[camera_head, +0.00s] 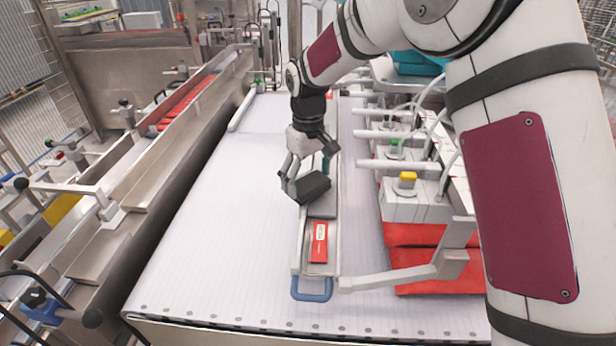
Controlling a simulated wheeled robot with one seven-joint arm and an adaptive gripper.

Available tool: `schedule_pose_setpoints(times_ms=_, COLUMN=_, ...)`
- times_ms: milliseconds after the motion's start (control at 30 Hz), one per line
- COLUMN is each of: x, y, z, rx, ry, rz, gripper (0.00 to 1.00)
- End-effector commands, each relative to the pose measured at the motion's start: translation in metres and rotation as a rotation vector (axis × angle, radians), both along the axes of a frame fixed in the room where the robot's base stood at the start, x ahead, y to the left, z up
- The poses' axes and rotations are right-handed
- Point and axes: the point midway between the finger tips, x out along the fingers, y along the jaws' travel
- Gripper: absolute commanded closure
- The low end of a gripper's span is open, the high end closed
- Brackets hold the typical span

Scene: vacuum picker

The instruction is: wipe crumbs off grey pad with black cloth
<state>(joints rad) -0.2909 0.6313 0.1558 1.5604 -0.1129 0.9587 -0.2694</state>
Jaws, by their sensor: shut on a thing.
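The black cloth (314,187) looks like a small dark folded block. My gripper (303,182) points down and is shut on it. The cloth is tilted and sits over a narrow metal tray (297,262) in the middle of the white belt. A grey pad (323,208) shows in the tray just below the cloth, which hides part of it. I cannot tell whether the cloth touches the pad. No crumbs can be made out at this size.
A red packet (319,242) lies in the tray's near part, by a blue handle (311,290). White suction units (414,200) and red packets (440,270) stand close on the right. A metal rail (150,170) runs along the left. The belt (215,235) left of the tray is clear.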

Motion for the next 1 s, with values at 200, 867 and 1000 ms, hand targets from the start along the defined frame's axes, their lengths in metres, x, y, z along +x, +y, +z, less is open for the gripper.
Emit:
schedule_pose_setpoints(times_ms=200, x=0.0, y=0.0, z=0.0, rx=0.0, ry=0.0, rz=0.0, gripper=0.4)
schedule_pose_setpoints(times_ms=867, x=0.0, y=0.0, z=-0.011, rx=0.001, ry=-0.001, rz=0.0, gripper=0.4)
schedule_pose_setpoints(times_ms=1000, x=0.0, y=0.0, z=-0.014, rx=0.0, ry=0.0, rz=0.0, gripper=0.4)
